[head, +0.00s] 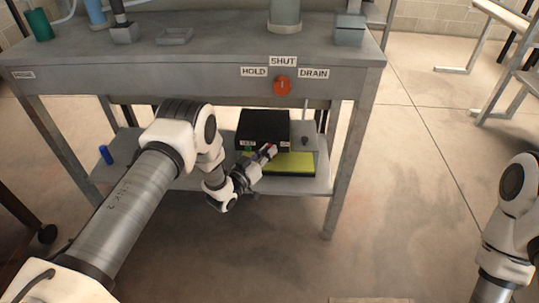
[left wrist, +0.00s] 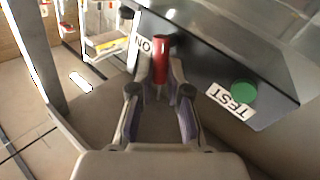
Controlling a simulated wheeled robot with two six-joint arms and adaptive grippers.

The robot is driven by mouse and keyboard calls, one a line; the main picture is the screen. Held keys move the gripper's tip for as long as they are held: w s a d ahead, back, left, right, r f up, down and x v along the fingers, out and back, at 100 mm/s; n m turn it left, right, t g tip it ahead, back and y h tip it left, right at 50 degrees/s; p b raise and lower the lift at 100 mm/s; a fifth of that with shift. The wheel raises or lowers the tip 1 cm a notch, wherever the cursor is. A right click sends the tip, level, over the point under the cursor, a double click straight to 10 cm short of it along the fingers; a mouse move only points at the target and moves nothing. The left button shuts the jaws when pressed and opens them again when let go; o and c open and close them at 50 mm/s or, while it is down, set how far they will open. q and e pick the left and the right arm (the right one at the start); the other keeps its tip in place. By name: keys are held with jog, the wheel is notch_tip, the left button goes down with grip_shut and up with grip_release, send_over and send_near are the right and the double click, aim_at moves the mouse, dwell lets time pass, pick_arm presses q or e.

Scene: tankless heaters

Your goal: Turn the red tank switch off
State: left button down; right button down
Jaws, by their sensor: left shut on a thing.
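The red switch (left wrist: 160,50) is a red lever on the front of a black box (left wrist: 225,50), next to a white label (left wrist: 143,46) reading ON. My left gripper (left wrist: 160,76) is shut on the lever, one finger on each side of it. In the head view the black box (head: 263,124) stands on the lower shelf of the bench, and my left gripper (head: 265,154) reaches its front. The lever is mostly hidden by the gripper there. My right arm shows at the right edge, but its gripper is out of view.
A green button (left wrist: 243,92) with a TEST label sits close by on the box. An orange-red knob (head: 282,86) with SHUT, HOLD and DRAIN labels is on the bench front (head: 190,84). A yellow-green mat (head: 306,160) and a blue cylinder (head: 105,154) are on the lower shelf.

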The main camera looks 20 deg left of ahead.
pick_arm(q)
jog(key=shift+a+f+n+t+b, duration=0.25)
jog(key=shift+n+t+b, duration=0.35)
jog(key=shift+n, duration=0.3)
jog(key=c, duration=1.4)
grip_release()
jog(key=v, duration=1.2)
